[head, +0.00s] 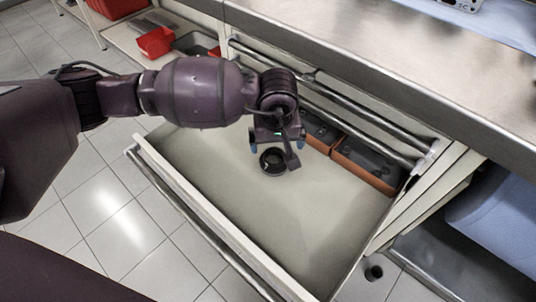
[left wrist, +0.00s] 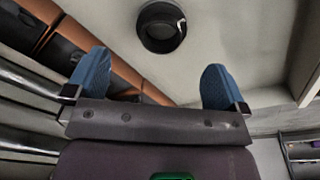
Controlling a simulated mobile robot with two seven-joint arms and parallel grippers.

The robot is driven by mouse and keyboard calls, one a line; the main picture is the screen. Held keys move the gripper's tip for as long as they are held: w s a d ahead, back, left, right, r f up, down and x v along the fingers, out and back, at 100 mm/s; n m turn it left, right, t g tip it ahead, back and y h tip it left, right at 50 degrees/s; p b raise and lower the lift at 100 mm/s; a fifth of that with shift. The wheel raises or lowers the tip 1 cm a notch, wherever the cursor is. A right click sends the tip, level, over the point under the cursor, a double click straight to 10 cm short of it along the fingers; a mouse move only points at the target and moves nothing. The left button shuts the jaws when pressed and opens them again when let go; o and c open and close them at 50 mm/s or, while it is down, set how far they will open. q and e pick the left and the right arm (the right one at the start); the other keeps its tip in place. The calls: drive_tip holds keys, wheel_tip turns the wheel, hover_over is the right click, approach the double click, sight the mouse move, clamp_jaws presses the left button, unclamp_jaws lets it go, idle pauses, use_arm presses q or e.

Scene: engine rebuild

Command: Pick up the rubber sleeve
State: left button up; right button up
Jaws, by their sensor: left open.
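The rubber sleeve (head: 272,161) is a short black ring lying on the pale floor of an open drawer (head: 300,230). In the left wrist view the sleeve (left wrist: 161,27) shows at the top, ahead of and between the blue fingertips. My left gripper (head: 272,146) is above the drawer, close to the sleeve in the head view. In the left wrist view its fingers (left wrist: 147,85) are spread wide with nothing between them. The gripper does not appear to touch the sleeve. My right gripper is not in view.
Orange-brown bins (head: 363,167) with dark contents line the drawer's back side. Metal rails (head: 340,110) and a steel worktop (head: 390,60) lie behind and above. The drawer's front wall (head: 205,220) borders the tiled floor. The drawer floor around the sleeve is clear.

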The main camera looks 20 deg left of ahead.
use_arm(q)
drive_tip(key=w+a, duration=0.1)
drive_tip(key=b, duration=0.2)
approach(274, 159)
drive_tip(key=shift+s+d+f, duration=0.15)
drive_tip(key=shift+s+f, duration=0.1)
drive_tip(key=shift+s, duration=0.2)
drive_tip(key=shift+s+d+f, duration=0.1)
drive_tip(key=shift+s+f, duration=0.1)
drive_tip(key=shift+s, duration=0.3)
drive_tip(key=shift+w+f, duration=0.2)
drive_tip(key=shift+f, duration=0.45)
drive_tip(key=f, duration=0.1)
drive_tip(key=f+b, duration=0.1)
drive_tip(key=f, duration=0.1)
drive_tip(key=f+b, duration=0.1)
drive_tip(key=shift+w+f, duration=0.25)
drive_tip(key=shift+w, duration=0.05)
drive_tip(key=shift+f, duration=0.15)
drive_tip(key=shift+w+a, duration=0.1)
drive_tip(key=shift+y, duration=0.3)
drive_tip(key=c, duration=0.8)
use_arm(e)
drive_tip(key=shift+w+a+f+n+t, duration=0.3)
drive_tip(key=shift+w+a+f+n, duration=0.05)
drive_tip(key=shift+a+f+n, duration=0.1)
